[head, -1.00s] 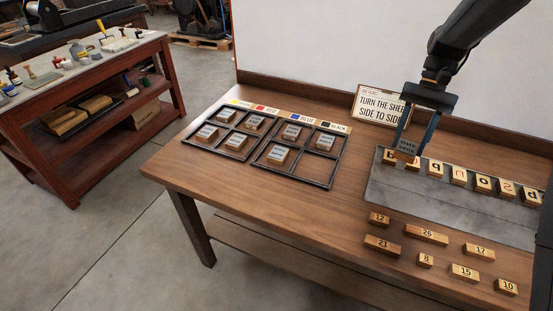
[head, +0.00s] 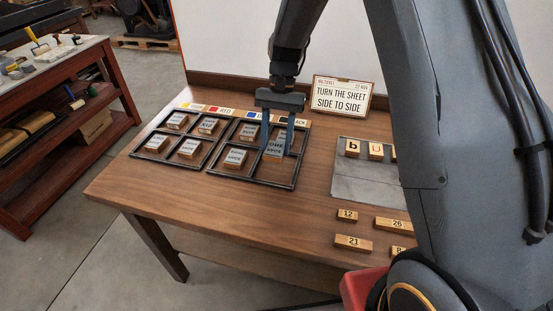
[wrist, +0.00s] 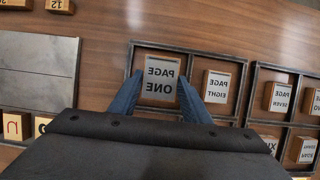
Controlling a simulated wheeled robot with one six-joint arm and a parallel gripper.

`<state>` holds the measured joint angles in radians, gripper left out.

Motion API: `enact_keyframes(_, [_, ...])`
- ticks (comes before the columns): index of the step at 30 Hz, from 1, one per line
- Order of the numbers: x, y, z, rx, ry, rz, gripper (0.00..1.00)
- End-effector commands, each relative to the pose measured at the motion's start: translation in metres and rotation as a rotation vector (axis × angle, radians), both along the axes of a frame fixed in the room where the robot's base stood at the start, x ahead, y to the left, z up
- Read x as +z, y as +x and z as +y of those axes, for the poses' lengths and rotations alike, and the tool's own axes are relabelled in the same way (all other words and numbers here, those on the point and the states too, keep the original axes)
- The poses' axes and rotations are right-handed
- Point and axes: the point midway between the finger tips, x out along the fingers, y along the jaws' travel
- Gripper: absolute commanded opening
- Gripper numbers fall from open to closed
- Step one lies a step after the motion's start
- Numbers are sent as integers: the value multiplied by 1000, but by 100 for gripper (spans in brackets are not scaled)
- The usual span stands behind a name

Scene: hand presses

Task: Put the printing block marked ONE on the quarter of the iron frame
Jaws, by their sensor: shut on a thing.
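My gripper (head: 277,146) is shut on the printing block marked PAGE ONE (wrist: 159,80), a wooden block with a grey lettered face. It shows between the blue-grey fingers in both views. The block is over the right side of the right-hand iron frame (head: 252,182). In the wrist view it appears within the front right quarter, beside the PAGE EIGHT block (wrist: 217,86), but I cannot tell its height above the table. The head view shows bare wood in the front right quarter. The back right quarter is partly hidden by the fingers.
A second iron frame (head: 152,157) with several blocks stands to the left. Colour labels (head: 226,112) run behind the frames. A sign (head: 342,95) stands at the back. A metal plate (head: 365,190) with letter blocks and several number blocks (head: 352,242) lie to the right.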

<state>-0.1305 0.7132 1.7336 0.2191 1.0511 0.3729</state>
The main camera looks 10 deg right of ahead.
Motion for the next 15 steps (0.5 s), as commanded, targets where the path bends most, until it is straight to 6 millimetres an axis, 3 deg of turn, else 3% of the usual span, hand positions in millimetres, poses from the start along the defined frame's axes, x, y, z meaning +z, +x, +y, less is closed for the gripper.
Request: enact_keyframes(15, [-54, 0, -3, -5, 1, 2, 19])
